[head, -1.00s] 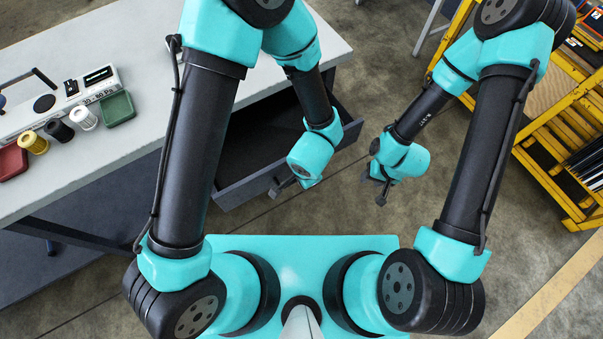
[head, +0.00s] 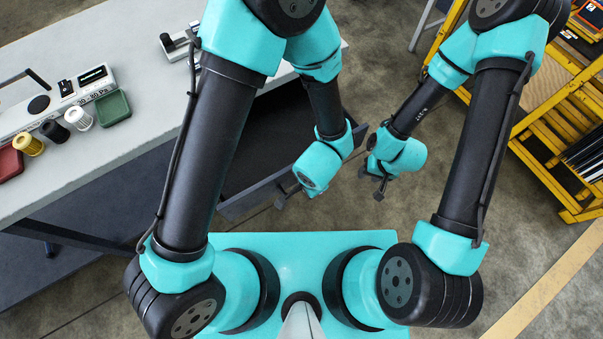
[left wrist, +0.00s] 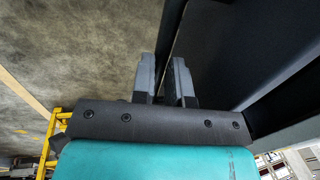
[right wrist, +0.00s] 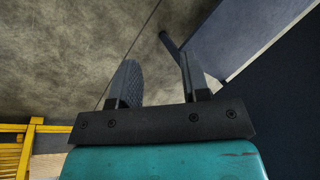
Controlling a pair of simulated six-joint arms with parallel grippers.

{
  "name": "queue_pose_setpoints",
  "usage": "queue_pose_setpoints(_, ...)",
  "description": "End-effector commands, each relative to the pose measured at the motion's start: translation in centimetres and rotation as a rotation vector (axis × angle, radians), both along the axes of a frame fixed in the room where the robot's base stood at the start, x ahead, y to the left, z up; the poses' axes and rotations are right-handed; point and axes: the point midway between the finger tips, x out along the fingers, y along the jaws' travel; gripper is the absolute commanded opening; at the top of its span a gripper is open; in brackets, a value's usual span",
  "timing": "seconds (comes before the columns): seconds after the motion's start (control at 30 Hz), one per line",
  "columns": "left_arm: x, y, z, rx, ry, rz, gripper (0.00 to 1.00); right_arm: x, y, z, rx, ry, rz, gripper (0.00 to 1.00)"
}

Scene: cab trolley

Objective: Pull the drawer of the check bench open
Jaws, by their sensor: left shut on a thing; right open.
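The check bench (head: 150,85) has a pale top and stands at the left. Its dark grey drawer (head: 262,145) stands out from under the top, open, with a dark, empty-looking inside. My left gripper (head: 281,200) is at the drawer front, its fingers shut. What they grip looks like the drawer handle, mostly hidden by the gripper. In the left wrist view the two fingers (left wrist: 167,78) sit close together beside the drawer's front edge (left wrist: 172,22). My right gripper (head: 379,188) is open and empty, right of the drawer; its fingers (right wrist: 156,80) show apart over the floor.
On the bench lie a gauge box (head: 55,103), several small spools (head: 78,118), a green tray (head: 113,107) and a red tray (head: 9,161). A yellow trolley (head: 560,140) stands at the right. Bare floor (head: 430,175) lies between drawer and trolley.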

Motion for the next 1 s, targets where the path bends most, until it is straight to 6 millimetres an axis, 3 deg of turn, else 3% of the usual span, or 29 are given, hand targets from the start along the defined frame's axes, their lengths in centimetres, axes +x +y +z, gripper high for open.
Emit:
queue_pose_setpoints(0.37,-0.53,-0.32,0.03,0.0,-0.001,0.0,0.0,0.0,0.0,0.0,0.0,0.0,0.0,0.43)
queue_pose_setpoints(0.4,-0.52,-0.31,0.03,0.0,-0.001,0.0,0.17,0.0,0.0,0.0,0.0,0.0,0.0,0.43)
queue_pose_setpoints(0.63,-0.53,-0.3,0.01,0.0,-0.001,0.0,0.39,0.0,0.0,0.0,0.0,0.0,0.0,0.43)
queue_pose_setpoints(1.0,-0.55,-0.32,0.28,0.0,-0.001,0.0,0.4,0.0,0.0,0.0,0.0,0.0,0.0,0.43)
